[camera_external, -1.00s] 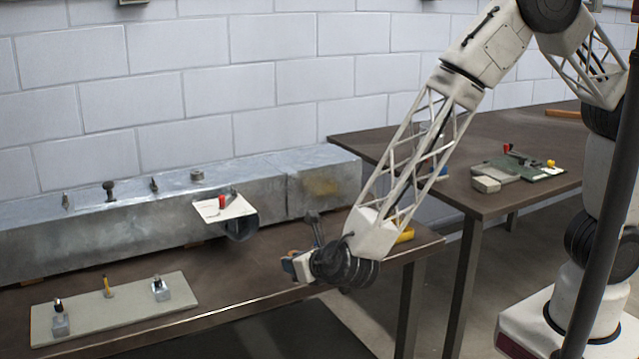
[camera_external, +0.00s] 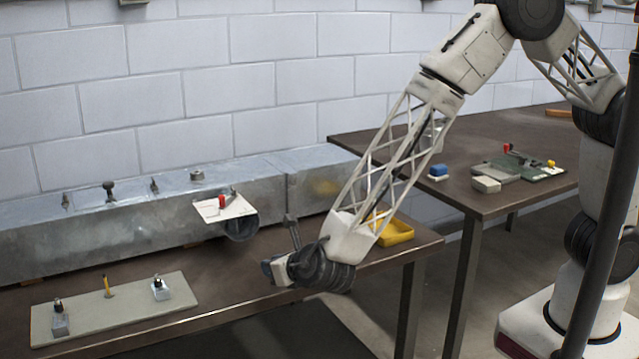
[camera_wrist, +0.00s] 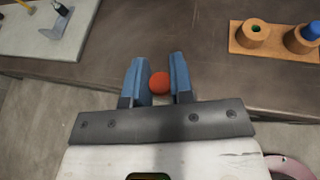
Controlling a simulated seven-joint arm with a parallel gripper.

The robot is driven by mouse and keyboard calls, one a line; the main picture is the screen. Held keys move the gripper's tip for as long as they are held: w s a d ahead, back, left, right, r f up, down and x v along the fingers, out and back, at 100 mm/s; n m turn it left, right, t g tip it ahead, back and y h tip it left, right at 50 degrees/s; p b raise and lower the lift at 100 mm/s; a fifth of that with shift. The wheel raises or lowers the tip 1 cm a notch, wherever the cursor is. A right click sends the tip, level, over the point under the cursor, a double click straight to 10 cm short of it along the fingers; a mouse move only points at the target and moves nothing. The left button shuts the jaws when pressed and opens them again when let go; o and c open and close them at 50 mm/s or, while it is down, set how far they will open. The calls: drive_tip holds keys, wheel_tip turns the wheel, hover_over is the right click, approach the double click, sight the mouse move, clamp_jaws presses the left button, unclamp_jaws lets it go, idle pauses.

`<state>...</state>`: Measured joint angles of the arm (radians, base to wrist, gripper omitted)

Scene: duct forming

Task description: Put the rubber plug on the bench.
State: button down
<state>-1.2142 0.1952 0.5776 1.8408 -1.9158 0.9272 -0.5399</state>
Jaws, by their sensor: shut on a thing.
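My gripper (camera_wrist: 155,82) has two blue fingers and is shut on a round orange-red piece, which looks like the rubber plug (camera_wrist: 159,84). The plug sits between the fingers near their tips in the wrist view. The bench (camera_wrist: 185,35) is a dark brown top that shows beyond the fingertips. In the external view the bench (camera_external: 225,292) runs along the wall, and my gripper (camera_external: 270,270) is at its front edge, seemingly above it. The plug cannot be made out in the external view. How high the plug is above the bench is hard to tell.
A wooden block (camera_wrist: 275,43) with a round holder and a blue piece (camera_wrist: 312,30) is at right in the wrist view. A pale board (camera_external: 115,309) with small fixtures lies at left. A metal duct (camera_external: 130,225) lines the back. A yellow tray (camera_external: 396,232) is at right.

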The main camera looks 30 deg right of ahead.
hover_over(230, 293)
drive_tip(key=shift+f, duration=0.5)
drive_tip(key=shift+f, duration=1.8)
drive_tip(key=shift+f, duration=0.15)
drive_tip(key=c, duration=1)
unclamp_jaws()
drive_tip(key=shift+r, duration=0.2)
drive_tip(key=v, duration=1.2)
drive_tip(key=shift+w+r, duration=0.1)
drive_tip(key=shift+w, duration=0.05)
